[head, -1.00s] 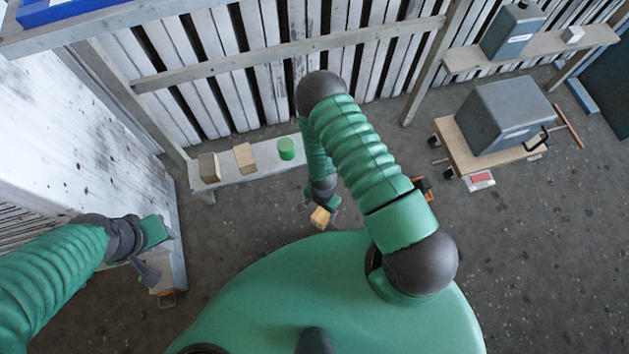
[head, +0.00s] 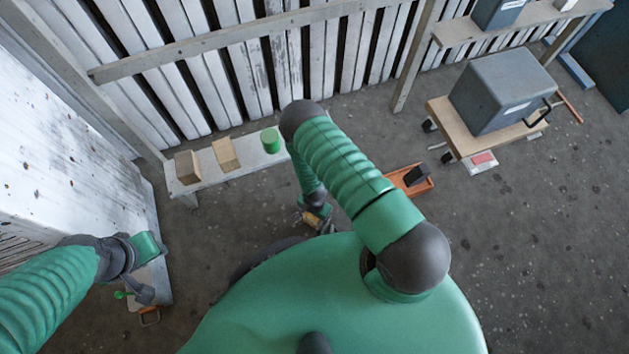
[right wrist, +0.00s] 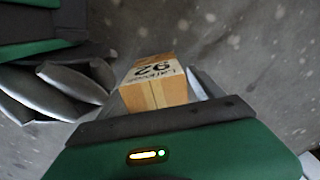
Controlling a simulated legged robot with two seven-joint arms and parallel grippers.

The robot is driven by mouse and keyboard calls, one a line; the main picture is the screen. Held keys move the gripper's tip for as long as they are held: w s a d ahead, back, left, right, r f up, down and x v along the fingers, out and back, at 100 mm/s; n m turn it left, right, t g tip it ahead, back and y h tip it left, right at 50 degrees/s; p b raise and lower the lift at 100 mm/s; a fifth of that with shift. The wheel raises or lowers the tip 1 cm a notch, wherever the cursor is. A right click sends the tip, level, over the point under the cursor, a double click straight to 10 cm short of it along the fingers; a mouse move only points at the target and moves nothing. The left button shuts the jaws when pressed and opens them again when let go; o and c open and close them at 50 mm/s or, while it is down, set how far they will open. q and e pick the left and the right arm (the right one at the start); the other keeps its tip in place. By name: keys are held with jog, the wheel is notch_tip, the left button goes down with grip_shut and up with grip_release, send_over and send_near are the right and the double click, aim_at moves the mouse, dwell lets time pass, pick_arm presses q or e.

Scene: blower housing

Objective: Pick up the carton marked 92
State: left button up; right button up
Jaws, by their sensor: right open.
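The carton marked 92 (right wrist: 155,82) is a small tan box with dark print, its 92 upside down in the right wrist view. My right gripper (right wrist: 145,88) is open, with grey fingers on either side of the carton; the palm edge hides its near end. I cannot tell whether a finger touches it. In the head view the carton (head: 308,219) is a small tan patch at my right gripper (head: 318,224), low over the floor and partly hidden. My left gripper (head: 143,291) hangs at the left, away from the carton; its jaw opening is unclear.
A low bench (head: 205,180) holds two wooden blocks (head: 187,167) and a green cylinder (head: 270,141). An orange tray (head: 409,180) with a dark block lies right of my right arm. A grey box (head: 503,90) sits on a wheeled trolley (head: 443,112). Floor at the right is clear.

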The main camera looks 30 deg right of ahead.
grip_shut()
dwell(0.5)
jog(key=shift+r+p, duration=0.1)
jog(key=shift+p, duration=0.25)
